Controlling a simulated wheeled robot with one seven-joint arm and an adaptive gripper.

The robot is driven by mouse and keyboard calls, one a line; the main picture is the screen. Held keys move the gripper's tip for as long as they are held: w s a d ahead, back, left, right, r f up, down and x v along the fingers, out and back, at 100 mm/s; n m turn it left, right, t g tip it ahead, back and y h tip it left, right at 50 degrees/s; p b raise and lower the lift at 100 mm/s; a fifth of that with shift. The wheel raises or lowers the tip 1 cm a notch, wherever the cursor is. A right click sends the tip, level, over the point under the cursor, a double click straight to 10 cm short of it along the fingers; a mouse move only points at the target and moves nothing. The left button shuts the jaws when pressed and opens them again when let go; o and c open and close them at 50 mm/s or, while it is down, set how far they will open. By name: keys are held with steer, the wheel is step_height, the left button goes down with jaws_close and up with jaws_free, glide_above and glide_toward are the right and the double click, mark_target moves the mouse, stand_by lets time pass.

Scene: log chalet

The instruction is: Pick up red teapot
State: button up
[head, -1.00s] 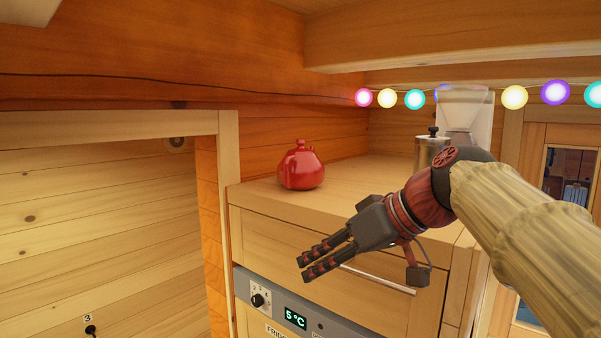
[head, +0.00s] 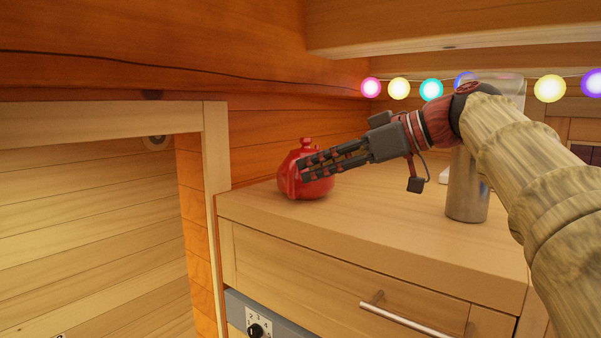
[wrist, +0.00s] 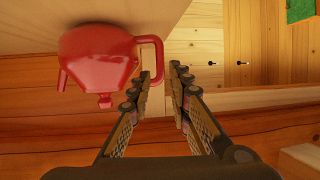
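The red teapot (head: 291,184) is glossy and round, and stands upright on the wooden counter near the back wall. My gripper (head: 304,168) is in front of its right part in the head view and hides some of it. In the wrist view the teapot (wrist: 97,60) lies to the left, with its looped handle pointing right. My gripper (wrist: 164,76) shows two separate fingers with a gap and nothing clamped. The handle (wrist: 157,55) reaches the left fingertip and the gap's edge; I cannot tell whether they touch.
A steel cylinder (head: 467,190) stands on the counter (head: 380,220) at right, close to my arm. A drawer with a metal handle (head: 405,320) is below. A log wall is behind, with coloured bulbs (head: 431,89) above. The counter's front middle is clear.

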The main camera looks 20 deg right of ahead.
mark_target(291, 198)
steer(key=shift+w+a+f, duration=0.15)
steer(key=shift+w+a, duration=0.2)
steer(key=shift+a, duration=0.05)
steer(key=shift+w+a+f+p, duration=0.15)
steer(key=shift+a+f+p, duration=0.15)
steer(key=shift+a+p, duration=0.15)
steer(key=x, duration=0.2)
steer(key=p+x, duration=0.1)
steer(key=x, duration=0.1)
steer(key=shift+w+d+f, duration=0.15)
steer(key=shift+d+f, duration=0.05)
steer(key=shift+d, duration=0.15)
steer(key=shift+w+a+f, duration=0.1)
steer(key=shift+a+f, duration=0.1)
steer(key=shift+a, duration=0.05)
steer(key=shift+c, duration=0.5)
steer(key=c, duration=0.4)
jaws_close()
steer(key=shift+r, duration=0.15)
